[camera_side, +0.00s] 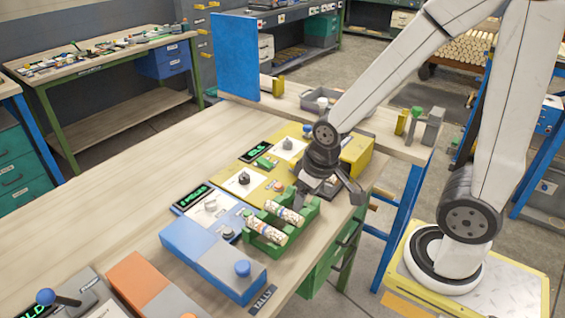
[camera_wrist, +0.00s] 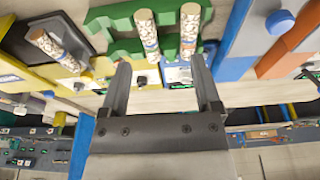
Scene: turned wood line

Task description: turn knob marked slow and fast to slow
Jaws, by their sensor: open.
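Several dials and knobs sit on the yellow and blue units on the bench. A dark knob (camera_side: 244,178) is on a pale plate of the yellow unit (camera_side: 262,190), and another knob (camera_side: 287,144) is farther back. A pale knob (camera_side: 210,206) and a dark knob (camera_side: 228,233) are on the blue unit (camera_side: 192,240). The slow and fast lettering is too small to read, so I cannot tell which knob carries it. My gripper (camera_side: 328,192) is open and empty above the yellow unit's right part, beside the green holder. The wrist view shows its spread fingers (camera_wrist: 162,78).
A green holder (camera_side: 268,222) with two patterned cylinders (camera_side: 290,213) stands close in front of my gripper. A blue button (camera_side: 242,268), an orange unit (camera_side: 140,285) and a blue-balled lever (camera_side: 48,297) lie nearer. The bench's left part is bare.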

